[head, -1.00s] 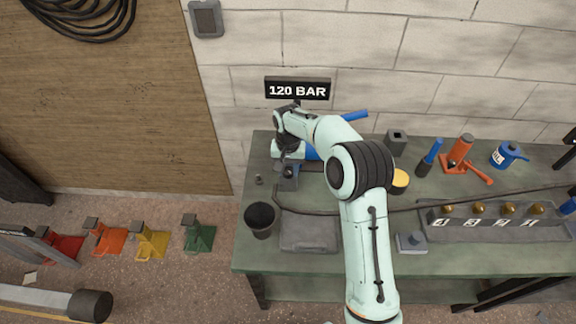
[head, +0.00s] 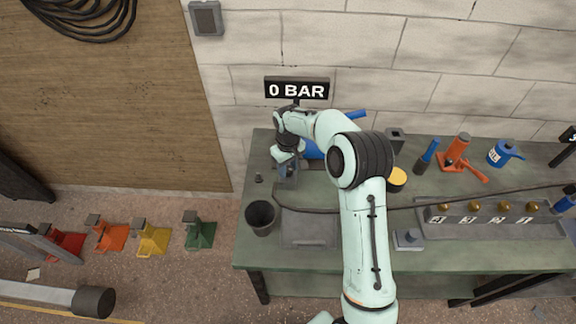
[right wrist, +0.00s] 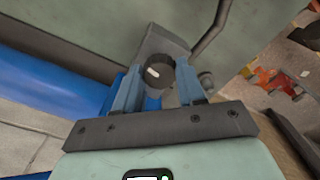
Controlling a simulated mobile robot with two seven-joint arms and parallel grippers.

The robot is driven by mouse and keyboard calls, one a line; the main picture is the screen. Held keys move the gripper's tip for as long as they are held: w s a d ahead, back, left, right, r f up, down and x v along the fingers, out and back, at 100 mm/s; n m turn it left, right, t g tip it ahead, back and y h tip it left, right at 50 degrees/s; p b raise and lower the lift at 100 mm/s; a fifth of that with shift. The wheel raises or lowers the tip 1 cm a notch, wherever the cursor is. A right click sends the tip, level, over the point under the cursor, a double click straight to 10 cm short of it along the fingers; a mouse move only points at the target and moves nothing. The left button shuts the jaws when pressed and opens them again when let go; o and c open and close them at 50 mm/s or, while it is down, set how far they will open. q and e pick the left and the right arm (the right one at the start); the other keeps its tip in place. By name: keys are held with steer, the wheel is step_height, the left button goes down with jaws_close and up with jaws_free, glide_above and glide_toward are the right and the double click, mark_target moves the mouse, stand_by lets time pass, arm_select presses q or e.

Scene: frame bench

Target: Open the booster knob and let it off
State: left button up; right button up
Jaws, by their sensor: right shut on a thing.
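The booster (head: 311,150) is a blue body at the back left of the bench, mostly hidden behind my right arm. Its dark round knob (right wrist: 159,73) with a pale mark shows in the right wrist view, in front of a grey block (right wrist: 160,42). My right gripper (head: 289,168) reaches down at the block; in the right wrist view its blue fingers (right wrist: 158,95) are closed on the knob, one on each side. The pressure sign (head: 297,89) above reads 0 BAR. My left gripper is not in view.
A dark cup (head: 261,217) and a grey tray (head: 308,229) stand in front of the booster. A dark hose (head: 400,208) runs right across the bench. A yellow-topped can (head: 397,178), an orange jack (head: 457,152) and a numbered valve block (head: 490,222) stand to the right.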

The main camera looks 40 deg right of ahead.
mark_target(288, 170)
stand_by(0.3)
steer(key=o, duration=1.1)
steer(key=shift+c, duration=0.2)
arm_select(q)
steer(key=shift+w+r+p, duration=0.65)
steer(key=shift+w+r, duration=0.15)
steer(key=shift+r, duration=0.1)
arm_select(e)
step_height(288, 170, up, 13)
steer(key=shift+r, duration=0.2)
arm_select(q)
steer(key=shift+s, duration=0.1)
arm_select(e)
steer(key=shift+f, duration=0.1)
